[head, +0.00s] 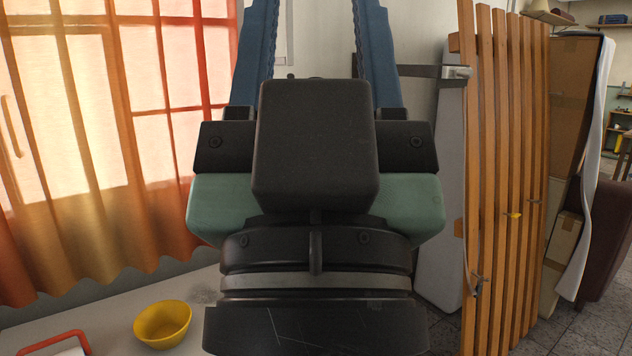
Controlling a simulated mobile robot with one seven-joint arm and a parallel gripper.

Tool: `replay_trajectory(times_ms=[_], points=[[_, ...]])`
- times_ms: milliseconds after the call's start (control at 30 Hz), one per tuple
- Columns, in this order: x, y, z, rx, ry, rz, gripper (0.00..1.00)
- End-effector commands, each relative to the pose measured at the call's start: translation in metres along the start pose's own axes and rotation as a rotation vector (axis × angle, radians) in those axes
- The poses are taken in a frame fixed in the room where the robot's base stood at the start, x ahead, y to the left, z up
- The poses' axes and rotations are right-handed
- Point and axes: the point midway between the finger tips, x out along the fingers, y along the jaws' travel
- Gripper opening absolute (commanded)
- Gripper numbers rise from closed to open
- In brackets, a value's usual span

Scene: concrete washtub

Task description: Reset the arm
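My gripper (314,30) fills the middle of the head view, very close to the camera and pointing up. Its two blue fingers stand wide apart, with only the pale wall visible between them. Their tips are cut off by the top edge of the picture. The gripper's black and green body and my dark wrist are below the fingers and hide much of the room behind. I see nothing held in the visible part of the gripper.
A yellow bowl (162,324) and a red-edged item (50,343) are on a pale surface (110,318) at lower left. Orange curtains (120,130) hang over a window at left. A slatted wooden panel (505,180) stands at right, beside a cardboard box (572,95).

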Motion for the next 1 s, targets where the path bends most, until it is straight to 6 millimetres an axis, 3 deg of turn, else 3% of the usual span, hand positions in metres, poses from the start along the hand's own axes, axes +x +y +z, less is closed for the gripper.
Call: replay_trajectory(times_ms=[33, 500, 700, 1000], points=[[0.024, 0.000, -0.022, 0.000, -0.001, 0.000, 0.50], [0.125, 0.000, -0.118, 0.001, -0.001, -0.001, 0.50], [0.150, 0.000, -0.141, 0.001, -0.002, -0.002, 0.50], [0.153, 0.000, -0.144, 0.001, -0.001, -0.002, 0.50]])
